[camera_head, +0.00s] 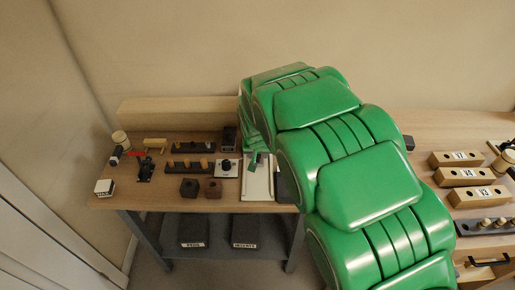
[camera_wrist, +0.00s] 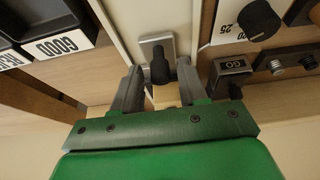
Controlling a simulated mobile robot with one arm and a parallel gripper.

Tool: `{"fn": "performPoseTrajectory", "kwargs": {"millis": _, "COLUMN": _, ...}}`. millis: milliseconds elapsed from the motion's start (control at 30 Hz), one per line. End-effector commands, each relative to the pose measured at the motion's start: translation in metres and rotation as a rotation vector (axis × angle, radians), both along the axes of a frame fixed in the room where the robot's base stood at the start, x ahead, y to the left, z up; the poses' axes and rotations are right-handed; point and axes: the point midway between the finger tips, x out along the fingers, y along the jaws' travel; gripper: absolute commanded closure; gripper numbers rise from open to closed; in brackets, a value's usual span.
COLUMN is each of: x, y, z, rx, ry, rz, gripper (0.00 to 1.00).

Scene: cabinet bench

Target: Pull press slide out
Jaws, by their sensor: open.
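The press slide appears to be the grey metal plate (camera_wrist: 158,48) with a black upright knob (camera_wrist: 159,70), set on a cream strip in the wrist view. My gripper (camera_wrist: 158,74) is open, with one grey finger on each side of the black knob. Whether either finger touches it I cannot tell. In the head view a white panel (camera_head: 258,188) lies on the bench, with my gripper's tip (camera_head: 257,158) over its far part. My green arm covers the area to the right of it.
In the wrist view a black tray labelled GOOD (camera_wrist: 58,44) lies left; a black dial (camera_wrist: 258,18) and GO block (camera_wrist: 232,68) lie right. In the head view dark blocks (camera_head: 190,187) stand left of the panel, and labelled wooden blocks (camera_head: 465,176) stand far right.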

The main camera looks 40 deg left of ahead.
Motion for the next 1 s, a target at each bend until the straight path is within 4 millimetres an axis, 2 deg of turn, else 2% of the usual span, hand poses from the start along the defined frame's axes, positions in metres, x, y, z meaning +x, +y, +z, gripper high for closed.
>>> {"fn": "performPoseTrajectory", "kwargs": {"millis": 133, "x": 0.0, "y": 0.0, "z": 0.0, "rx": 0.001, "ry": -0.001, "rz": 0.0, "gripper": 0.57}}
{"fn": "performPoseTrajectory", "kwargs": {"millis": 367, "x": 0.0, "y": 0.0, "z": 0.001, "rx": 0.001, "ry": -0.001, "rz": 0.0, "gripper": 0.93}}
{"fn": "performPoseTrajectory", "kwargs": {"millis": 667, "x": -0.002, "y": -0.002, "z": 0.001, "rx": -0.01, "ry": 0.012, "rz": -0.001, "gripper": 0.94}}
{"fn": "performPoseTrajectory", "kwargs": {"millis": 1000, "x": -0.014, "y": -0.012, "z": 0.001, "rx": -0.063, "ry": 0.065, "rz": 0.002, "gripper": 0.94}}
